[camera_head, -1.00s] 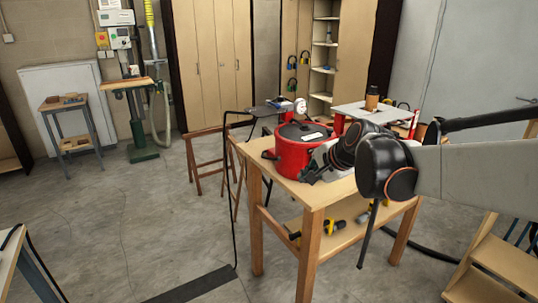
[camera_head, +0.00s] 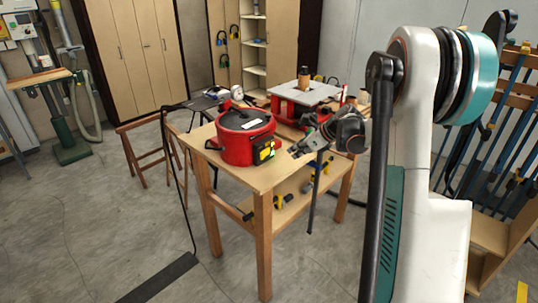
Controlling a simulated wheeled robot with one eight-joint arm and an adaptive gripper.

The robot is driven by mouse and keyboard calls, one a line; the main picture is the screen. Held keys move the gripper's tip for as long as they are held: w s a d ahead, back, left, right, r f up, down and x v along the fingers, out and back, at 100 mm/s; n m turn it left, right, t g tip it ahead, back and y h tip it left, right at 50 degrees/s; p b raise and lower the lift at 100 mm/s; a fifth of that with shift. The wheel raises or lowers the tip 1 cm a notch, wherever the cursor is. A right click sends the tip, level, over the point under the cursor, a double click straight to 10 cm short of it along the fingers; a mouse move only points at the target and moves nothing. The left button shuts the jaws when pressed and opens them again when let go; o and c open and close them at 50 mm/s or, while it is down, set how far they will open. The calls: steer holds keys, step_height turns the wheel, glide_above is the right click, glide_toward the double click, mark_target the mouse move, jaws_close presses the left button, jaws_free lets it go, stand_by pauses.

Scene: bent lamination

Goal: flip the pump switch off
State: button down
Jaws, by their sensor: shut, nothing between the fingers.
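A round red vessel (camera_head: 232,150) with a dark lid stands on a wooden table (camera_head: 262,180). On its front right side is a small box with yellow, black, red and green parts (camera_head: 265,150), which looks like the pump switch; its position is too small to read. My gripper (camera_head: 294,152) is just right of this box, fingers pointing left towards it, low over the tabletop. It is shut and empty. A small gap seems to show between fingertips and box, but I cannot tell about contact.
A red machine with a grey top (camera_head: 304,91) stands behind my gripper. Clamps (camera_head: 282,200) lie on the table's lower shelf. A rack of clamps (camera_head: 500,120) stands right.

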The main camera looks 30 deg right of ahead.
mark_target(265, 153)
steer(key=shift+d+f+m, duration=0.2)
steer(key=shift+d+m, duration=0.1)
steer(key=shift+d, duration=0.15)
steer(key=b+x, duration=0.2)
steer(key=x, duration=0.8)
steer(key=shift+w+a+f, duration=0.1)
steer(key=shift+a+f, duration=0.1)
steer(key=shift+f, duration=0.1)
steer(key=shift+w+a+r, duration=0.1)
steer(key=shift+w+a, duration=0.2)
steer(key=shift+w, duration=0.25)
steer(key=shift+w+a+r, duration=0.1)
steer(key=shift+w+a, duration=0.2)
steer(key=shift+w, duration=0.2)
steer(key=shift+w+a, duration=0.25)
steer(key=shift+w, duration=0.3)
